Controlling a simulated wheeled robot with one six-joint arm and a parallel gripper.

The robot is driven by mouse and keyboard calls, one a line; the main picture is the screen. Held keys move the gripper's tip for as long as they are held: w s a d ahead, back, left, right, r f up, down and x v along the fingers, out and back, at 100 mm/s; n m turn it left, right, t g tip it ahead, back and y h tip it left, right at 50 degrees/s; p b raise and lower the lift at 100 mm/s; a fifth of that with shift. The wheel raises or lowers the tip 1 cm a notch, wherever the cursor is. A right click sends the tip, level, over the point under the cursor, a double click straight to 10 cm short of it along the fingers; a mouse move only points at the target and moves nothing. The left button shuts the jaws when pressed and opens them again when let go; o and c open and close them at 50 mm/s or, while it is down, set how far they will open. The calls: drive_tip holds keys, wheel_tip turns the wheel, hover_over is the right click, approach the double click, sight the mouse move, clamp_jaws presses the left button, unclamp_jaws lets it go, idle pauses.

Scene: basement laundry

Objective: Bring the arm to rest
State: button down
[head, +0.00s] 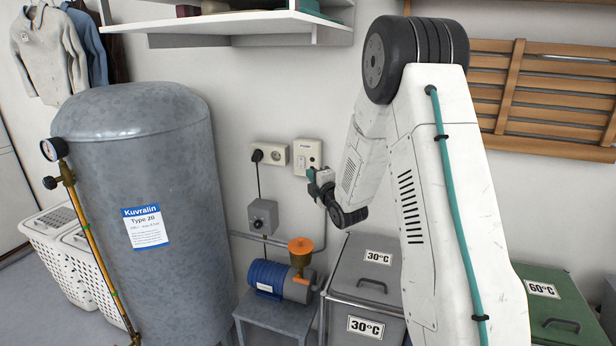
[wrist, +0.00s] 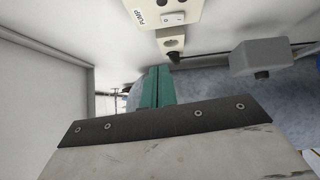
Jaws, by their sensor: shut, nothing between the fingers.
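My arm reaches up from the lower right of the head view, bends at a large black joint, and comes down toward the wall. My gripper (head: 313,178) is at its end, small in this view, just below a cream switch plate (head: 308,156) on the wall. In the wrist view the teal fingers of my gripper (wrist: 157,78) are together with nothing between them. The plate, labelled PUMP, shows there too (wrist: 187,10), with a rocker switch. I cannot tell whether the fingers touch the wall. My forearm hides part of the wall behind it.
A grey tank (head: 150,260) stands left, with a blue pump (head: 275,279) on a small stand beside it. Grey 30°C bins (head: 368,275) and a green 60°C bin (head: 556,310) stand below the arm. A shelf (head: 235,24) and a wooden rack (head: 540,95) are above.

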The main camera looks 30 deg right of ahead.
drive_tip(key=s+d+f+m+g+h, duration=0.1)
drive_tip(key=s+f+m+g, duration=0.4)
drive_tip(key=f, duration=0.5)
drive_tip(key=s+a+m+g, duration=0.2)
drive_tip(key=s+m+g, duration=0.3)
drive_tip(key=s+a+r+m+g+y, duration=0.1)
drive_tip(key=s+a+r, duration=0.5)
drive_tip(key=s, duration=0.6)
drive_tip(key=s+a+r+m+g, duration=0.3)
drive_tip(key=s+a+r, duration=0.3)
drive_tip(key=s, duration=0.6)
drive_tip(key=s+a+r+m+g+y, duration=0.1)
drive_tip(key=s+a+r+m+g, duration=0.2)
drive_tip(key=s, duration=0.9)
drive_tip(key=a+r, duration=0.3)
drive_tip(key=a, duration=0.1)
drive_tip(key=shift+s+a+r+m+y, duration=0.15)
drive_tip(key=shift+a+r+m+y, duration=0.05)
drive_tip(key=shift+r+m+y, duration=0.1)
